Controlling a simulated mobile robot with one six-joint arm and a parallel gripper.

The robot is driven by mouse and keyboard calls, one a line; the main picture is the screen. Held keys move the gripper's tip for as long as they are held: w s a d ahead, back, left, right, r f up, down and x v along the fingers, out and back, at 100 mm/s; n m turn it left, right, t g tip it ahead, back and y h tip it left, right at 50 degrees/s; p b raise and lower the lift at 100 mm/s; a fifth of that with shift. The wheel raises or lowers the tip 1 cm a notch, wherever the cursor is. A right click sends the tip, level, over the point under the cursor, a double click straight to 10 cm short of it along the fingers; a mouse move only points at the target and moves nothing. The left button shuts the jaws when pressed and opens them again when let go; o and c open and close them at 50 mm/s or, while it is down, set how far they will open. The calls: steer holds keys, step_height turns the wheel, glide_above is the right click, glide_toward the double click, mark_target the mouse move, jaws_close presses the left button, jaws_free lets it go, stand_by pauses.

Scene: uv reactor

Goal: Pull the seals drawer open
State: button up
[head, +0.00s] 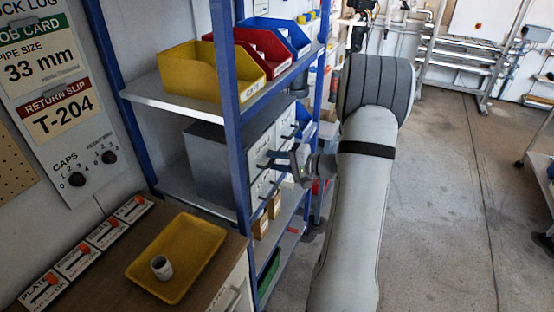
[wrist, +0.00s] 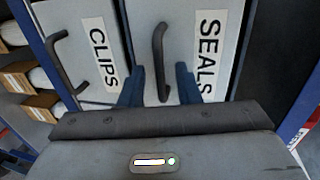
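The seals drawer (wrist: 218,22) has a pale grey front with a white SEALS label (wrist: 208,55) and a dark curved handle (wrist: 159,50). It looks shut. My gripper (wrist: 159,87) is open in the wrist view, with one blue finger on each side of the handle's end and a gap to it on both sides. In the head view my gripper (head: 289,161) is at the front of the grey drawer cabinet (head: 207,163) on the blue-framed shelf. The labels cannot be read there.
The clips drawer (wrist: 82,15) with its own handle is left of the seals drawer. Yellow (head: 205,73), red (head: 262,49) and blue (head: 283,33) bins stand on the shelf above. Floor at right is open.

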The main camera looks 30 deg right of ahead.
jaws_close()
stand_by(0.6)
